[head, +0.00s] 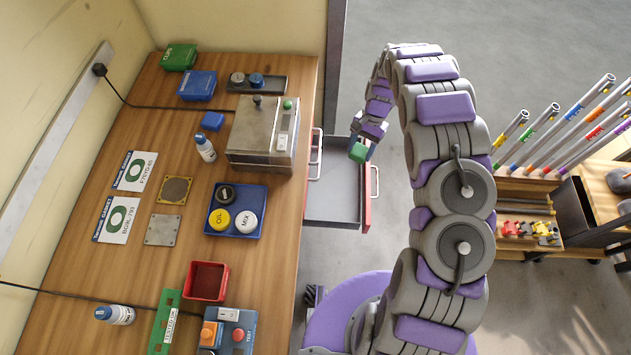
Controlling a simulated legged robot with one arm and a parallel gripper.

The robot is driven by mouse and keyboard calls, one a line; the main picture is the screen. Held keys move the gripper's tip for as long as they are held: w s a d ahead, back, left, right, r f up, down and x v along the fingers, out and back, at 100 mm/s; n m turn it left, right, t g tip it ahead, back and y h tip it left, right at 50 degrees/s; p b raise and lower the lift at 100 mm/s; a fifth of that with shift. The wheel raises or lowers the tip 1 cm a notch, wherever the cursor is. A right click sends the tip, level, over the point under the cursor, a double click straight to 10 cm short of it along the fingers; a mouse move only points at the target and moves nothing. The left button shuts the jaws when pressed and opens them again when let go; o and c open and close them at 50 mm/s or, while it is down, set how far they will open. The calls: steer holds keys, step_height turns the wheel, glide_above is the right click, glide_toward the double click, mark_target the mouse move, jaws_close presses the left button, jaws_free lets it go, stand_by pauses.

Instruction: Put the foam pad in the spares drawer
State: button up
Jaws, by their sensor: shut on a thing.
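My gripper (362,146) hangs from my arm right of the workbench. It is shut on a small green block, which I take to be the foam pad (358,153). An open drawer (333,205) with a grey inside and a red front sticks out from the bench's right side. I take it to be the spares drawer. The pad shows over the far right part of this drawer, near its front. I cannot tell its exact height. The visible drawer floor looks empty. The gripper's fingers partly hide the pad.
A metal box (262,135) stands on the workbench (150,255) near the drawer. A blue tray (213,232) with round lidded pots and a red bin (205,281) are nearer. A rack of coloured tubes (560,130) stands at right. The floor beyond the drawer is clear.

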steer(key=s+a+f+m, duration=0.1)
steer(key=a+f+m, duration=0.1)
steer(key=f, duration=0.6)
steer(key=s+a+f+m+t+y+b, duration=0.1)
steer(key=a+f+m, duration=0.1)
steer(key=f, duration=0.6)
steer(key=s+a+f+m+t+y+b, duration=0.1)
steer(key=f+m, duration=0.3)
steer(key=f, duration=0.4)
steer(key=shift+s+a+f, duration=0.2)
steer(key=shift+a+f, duration=0.15)
steer(key=shift+a, duration=0.05)
steer(key=shift+w+d+f+b, duration=0.15)
steer(key=shift+f+b, duration=0.15)
steer(key=shift+f, duration=0.25)
steer(key=shift+a+f+b, duration=0.2)
steer(key=shift+f+b, duration=0.5)
steer(key=shift+f, duration=1.2)
steer(key=o, duration=1)
steer(key=shift+d, duration=0.1)
steer(key=shift+r, duration=0.1)
